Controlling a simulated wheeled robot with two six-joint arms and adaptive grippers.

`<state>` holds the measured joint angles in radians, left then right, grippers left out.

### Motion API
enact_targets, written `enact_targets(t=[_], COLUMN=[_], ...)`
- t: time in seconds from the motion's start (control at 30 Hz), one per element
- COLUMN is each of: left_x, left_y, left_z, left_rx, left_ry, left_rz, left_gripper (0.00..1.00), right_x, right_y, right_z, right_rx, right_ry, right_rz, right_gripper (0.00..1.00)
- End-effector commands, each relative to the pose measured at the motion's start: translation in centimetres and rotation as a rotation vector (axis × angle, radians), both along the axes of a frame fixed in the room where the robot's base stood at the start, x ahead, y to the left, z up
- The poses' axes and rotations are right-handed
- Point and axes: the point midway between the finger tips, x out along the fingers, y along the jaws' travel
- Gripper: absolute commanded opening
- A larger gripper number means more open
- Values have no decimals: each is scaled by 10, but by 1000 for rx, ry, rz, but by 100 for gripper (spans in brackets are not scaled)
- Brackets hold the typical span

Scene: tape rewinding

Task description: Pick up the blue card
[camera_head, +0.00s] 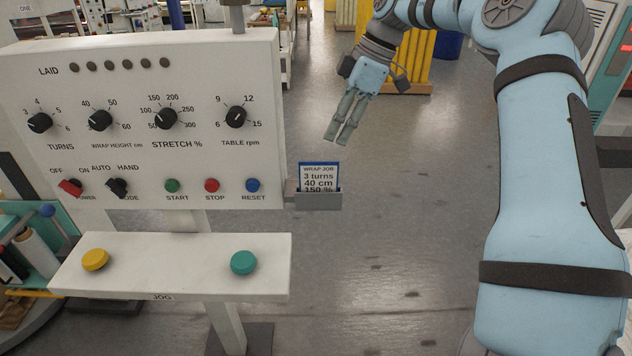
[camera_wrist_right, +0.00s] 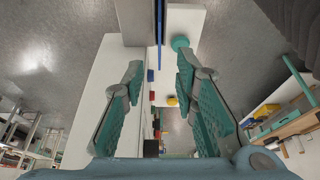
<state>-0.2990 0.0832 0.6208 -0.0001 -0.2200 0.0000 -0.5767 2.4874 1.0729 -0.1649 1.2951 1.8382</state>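The blue card (camera_head: 319,177) stands upright in a small grey holder (camera_head: 318,201) on the right side of the control panel. Its printed face reads "WRAP JOB, 3 turns, 40 cm, 150 %", and its lower part is hidden in the holder. My right gripper (camera_head: 336,140) is above and beyond the card in the head view, fingers pointing down and to the left, not touching it. In the right wrist view the gripper (camera_wrist_right: 160,76) is open and empty. The card shows there edge-on as a thin blue strip (camera_wrist_right: 159,52) ahead of the gap between the fingertips. My left gripper is not in view.
The white control panel (camera_head: 140,140) with knobs and buttons stands left of the holder. A shelf below carries a yellow button (camera_head: 95,260) and a teal button (camera_head: 243,262). Open floor (camera_head: 390,250) lies to the right. A yellow stand (camera_head: 412,60) is behind my right gripper.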

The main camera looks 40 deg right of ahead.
Motion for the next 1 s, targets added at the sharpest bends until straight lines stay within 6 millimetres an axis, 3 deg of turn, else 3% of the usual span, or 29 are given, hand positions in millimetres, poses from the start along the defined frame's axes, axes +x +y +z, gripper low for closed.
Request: enact_targets(t=[0.03, 0.2, 0.6, 0.83, 1.0], left_x=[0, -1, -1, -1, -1], left_y=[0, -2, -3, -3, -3], left_z=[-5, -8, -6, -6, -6], left_rx=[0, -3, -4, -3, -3], left_ry=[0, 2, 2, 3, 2], left_rz=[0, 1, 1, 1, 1], left_gripper=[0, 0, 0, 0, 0], right_x=[2, 12, 22, 23, 23], right_y=[4, 16, 36, 37, 36], right_z=[-16, -55, -112, -115, -114], right_rx=[2, 2, 1, 1, 1], right_ry=[5, 0, -5, -8, -8], right_rz=[1, -1, -1, -1, -1], right_gripper=[27, 27, 27, 25, 0])
